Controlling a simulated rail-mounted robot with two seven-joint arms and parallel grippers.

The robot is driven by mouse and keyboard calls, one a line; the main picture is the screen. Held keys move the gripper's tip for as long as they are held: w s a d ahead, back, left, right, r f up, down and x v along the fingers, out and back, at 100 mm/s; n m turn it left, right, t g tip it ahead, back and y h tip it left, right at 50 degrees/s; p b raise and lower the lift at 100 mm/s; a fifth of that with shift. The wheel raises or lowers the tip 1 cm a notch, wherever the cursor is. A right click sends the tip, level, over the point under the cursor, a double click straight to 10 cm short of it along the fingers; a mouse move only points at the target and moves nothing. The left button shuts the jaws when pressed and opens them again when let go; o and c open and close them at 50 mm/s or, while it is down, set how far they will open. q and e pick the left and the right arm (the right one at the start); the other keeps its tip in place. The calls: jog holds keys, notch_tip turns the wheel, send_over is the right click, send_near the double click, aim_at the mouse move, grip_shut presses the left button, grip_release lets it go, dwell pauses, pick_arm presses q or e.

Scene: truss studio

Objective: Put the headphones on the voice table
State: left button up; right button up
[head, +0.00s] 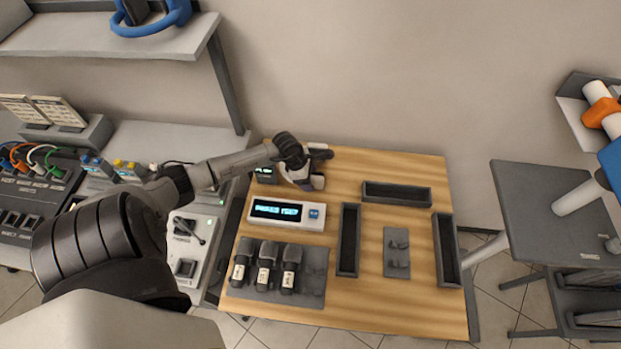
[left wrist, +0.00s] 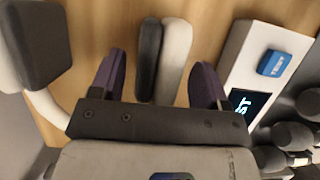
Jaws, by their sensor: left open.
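A pair of headphones (head: 320,153), white with dark grey cushions, lies at the back left of the wooden table (head: 385,165). In the left wrist view one black-and-white ear cup (left wrist: 176,55) lies between my fingers, and the other grey cushion (left wrist: 32,45) lies to the left on its white band. My left gripper (head: 303,177) is open, with its purple fingers (left wrist: 158,82) on either side of the near cup, showing gaps. The band is partly hidden under the gripper. I cannot tell which surface is the voice table. My right gripper is out of view.
A white tester (head: 265,211) with a blue button and several microphones (head: 265,265) stand nearer. Dark trays (head: 397,193) and a grey holder (head: 397,252) occupy the right half. A blue ring-shaped object (head: 178,18) sits on the upper-left shelf. A dark table (head: 530,190) stands right.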

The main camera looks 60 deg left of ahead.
pick_arm(q)
jog(key=p+v, duration=0.1)
jog(key=v, duration=0.9)
jog(key=w+d+r+n+t+h, duration=0.1)
jog(key=w+d+r+n+t, duration=0.1)
jog(key=d+r+n+t, duration=0.45)
jog(key=w+d+r+n+t+h, duration=0.1)
jog(key=d+r+n+t+h, duration=0.15)
jog(key=d+n+t, duration=0.6)
jog(key=s+d+f+n+g+y, duration=0.3)
jog(key=s+d+n+g, duration=0.3)
jog(key=s+n, duration=0.3)
jog(key=s+d+f+n+g+y, duration=0.3)
jog(key=s+d+f+n+g, duration=0.2)
jog(key=n, duration=1.2)
jog(key=s+d+g, duration=0.2)
jog(key=s+g, duration=0.2)
jog(key=s, duration=0.1)
jog(key=shift+f, duration=0.2)
